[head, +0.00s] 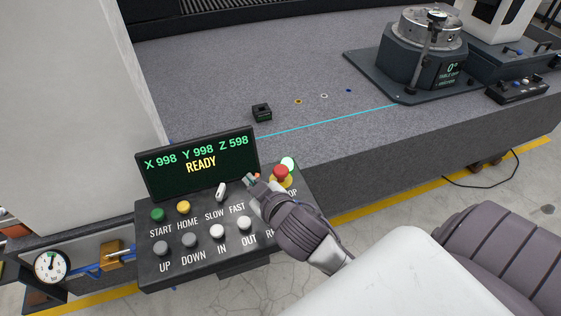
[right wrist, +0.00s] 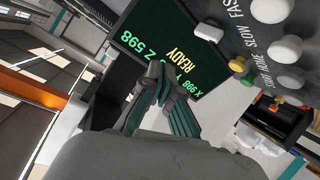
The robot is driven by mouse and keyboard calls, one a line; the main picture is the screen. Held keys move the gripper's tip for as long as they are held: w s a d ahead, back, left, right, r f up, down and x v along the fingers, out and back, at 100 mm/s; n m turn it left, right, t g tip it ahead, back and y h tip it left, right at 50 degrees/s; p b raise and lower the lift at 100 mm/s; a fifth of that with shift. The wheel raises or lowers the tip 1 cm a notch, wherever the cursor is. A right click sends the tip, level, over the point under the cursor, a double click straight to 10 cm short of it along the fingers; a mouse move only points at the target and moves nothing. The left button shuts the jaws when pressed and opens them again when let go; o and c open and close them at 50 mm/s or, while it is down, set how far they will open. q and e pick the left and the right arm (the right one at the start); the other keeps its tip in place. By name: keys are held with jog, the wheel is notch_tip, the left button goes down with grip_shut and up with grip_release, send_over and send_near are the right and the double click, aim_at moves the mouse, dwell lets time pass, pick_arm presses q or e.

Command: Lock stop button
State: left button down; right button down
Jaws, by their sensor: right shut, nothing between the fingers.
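The stop button (head: 281,173) is a red mushroom cap on a yellow base. It stands at the upper right of the black control panel (head: 185,263), its label partly hidden by my right gripper. My right gripper (head: 250,180) is shut and empty, just left of the button and over the panel near the FAST label. It appears apart from the button. In the right wrist view its fingers (right wrist: 160,80) lie in front of the display. The stop button is not seen in that view. My left gripper is not in view.
The display (head: 198,162) reads READY, X 998, Y 998, Z 598. The panel has a white selector switch (head: 221,191), a green START button (head: 158,215), a yellow HOME button (head: 183,207) and several grey or white buttons. The granite bed (head: 220,70) lies beyond.

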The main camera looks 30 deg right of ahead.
jog(key=w+a+r+n+t+y, duration=0.35)
jog(key=w+r+t, duration=0.2)
jog(key=r, duration=0.45)
jog(key=s+a+r+n+g+y, duration=0.1)
jog(key=a+r+n+g+y, duration=0.35)
jog(key=a+n+y, duration=0.5)
jog(key=s+a+r+n+g+y, duration=0.1)
jog(key=a+r+n+g+y, duration=0.35)
jog(key=n, duration=0.85)
jog(key=w+d+f+n+g+h, duration=0.2)
jog(key=d+f+n+g+h, duration=0.45)
jog(key=f+g, duration=0.4)
jog(key=w+d+f+m+h, duration=0.1)
jog(key=d+m+h, duration=0.2)
jog(key=d+h, duration=0.7)
jog(key=d, duration=1.3)
jog(key=shift+t, duration=0.3)
jog(key=shift+f, duration=0.2)
